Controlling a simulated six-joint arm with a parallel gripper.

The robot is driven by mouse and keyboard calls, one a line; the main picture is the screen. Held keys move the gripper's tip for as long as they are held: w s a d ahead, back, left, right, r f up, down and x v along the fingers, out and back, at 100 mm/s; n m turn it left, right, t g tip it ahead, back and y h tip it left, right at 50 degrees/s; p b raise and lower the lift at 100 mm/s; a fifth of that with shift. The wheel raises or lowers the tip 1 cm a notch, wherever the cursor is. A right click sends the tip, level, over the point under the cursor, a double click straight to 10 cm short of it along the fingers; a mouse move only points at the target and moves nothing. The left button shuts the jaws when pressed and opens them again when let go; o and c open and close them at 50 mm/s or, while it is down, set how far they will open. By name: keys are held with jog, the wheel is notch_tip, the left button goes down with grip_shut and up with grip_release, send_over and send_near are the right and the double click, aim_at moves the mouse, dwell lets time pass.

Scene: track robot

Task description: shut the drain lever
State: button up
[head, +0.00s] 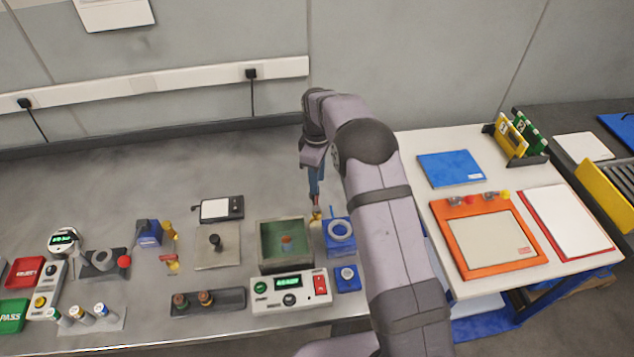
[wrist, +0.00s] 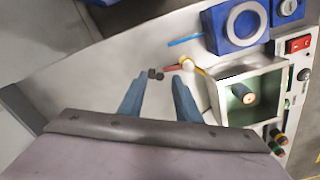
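The drain lever (wrist: 174,68) is a short red handle on a brass valve (wrist: 188,62). The valve is on a pipe at the side of a grey open-topped tank (wrist: 213,86) with a green inside. In the head view the brass valve (head: 315,219) is left of the blue block and partly hidden by my gripper. The gripper (head: 315,203) points down in the head view.
A blue block with a grey ring (head: 340,231) stands right of the valve. A thin blue rod (wrist: 185,41) lies near it. A control box (head: 290,290) stands in front of the tank. Another red-handled brass valve (head: 170,260) is further left. Bare bench lies behind.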

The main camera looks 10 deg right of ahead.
aim_at(317, 198)
jog(key=shift+f+p, duration=0.4)
jog(key=shift+f, duration=1.1)
grip_shut()
